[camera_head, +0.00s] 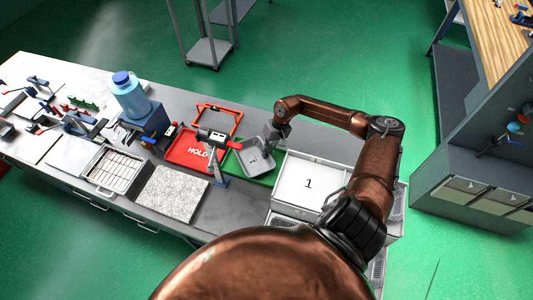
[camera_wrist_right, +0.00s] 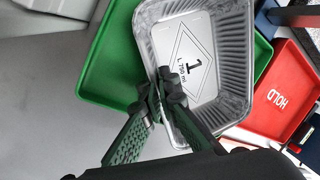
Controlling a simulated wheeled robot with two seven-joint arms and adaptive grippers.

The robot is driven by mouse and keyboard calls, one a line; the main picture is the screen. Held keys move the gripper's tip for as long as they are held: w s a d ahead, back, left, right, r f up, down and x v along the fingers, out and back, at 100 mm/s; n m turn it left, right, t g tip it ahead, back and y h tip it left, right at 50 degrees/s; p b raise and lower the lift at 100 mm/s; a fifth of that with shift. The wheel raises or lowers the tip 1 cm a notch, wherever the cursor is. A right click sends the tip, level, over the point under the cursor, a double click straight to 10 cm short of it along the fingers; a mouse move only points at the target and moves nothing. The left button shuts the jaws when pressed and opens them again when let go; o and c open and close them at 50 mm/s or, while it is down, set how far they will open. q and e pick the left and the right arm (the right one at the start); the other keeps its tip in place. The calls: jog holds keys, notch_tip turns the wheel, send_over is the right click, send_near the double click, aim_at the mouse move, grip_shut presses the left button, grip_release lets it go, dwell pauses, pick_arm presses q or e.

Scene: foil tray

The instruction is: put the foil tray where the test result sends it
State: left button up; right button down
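The foil tray (camera_head: 257,158) is a silver rectangular pan with a "1" label on its floor. It is over the green tray (camera_head: 236,169), close to the red HOLD tray (camera_head: 185,158). In the wrist view the foil tray (camera_wrist_right: 224,22) overlaps the green tray (camera_wrist_right: 110,62), with the red HOLD tray (camera_wrist_right: 288,85) at right. My right gripper (camera_wrist_right: 166,82) has its fingertips close together on the near wall of the foil tray; it shows at the tray's right end in the head view (camera_head: 276,139). I cannot tell whether the foil tray touches the green tray. My left gripper is not in view.
A post-mounted device (camera_head: 217,170) with a red and dark head stands beside the foil tray. A white panel marked "1" (camera_head: 292,194) lies at right under my arm. A blue bottle (camera_head: 131,98), a grey speckled slab (camera_head: 170,194) and a rack (camera_head: 115,170) occupy the bench's left.

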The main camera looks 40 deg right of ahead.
jog(key=shift+f, duration=0.3)
jog(key=c, duration=2.6)
grip_release()
jog(key=o, duration=0.4)
jog(key=shift+o, duration=0.2)
jog(key=shift+r, duration=0.1)
jog(key=b+v, duration=0.1)
jog(key=v, duration=1.1)
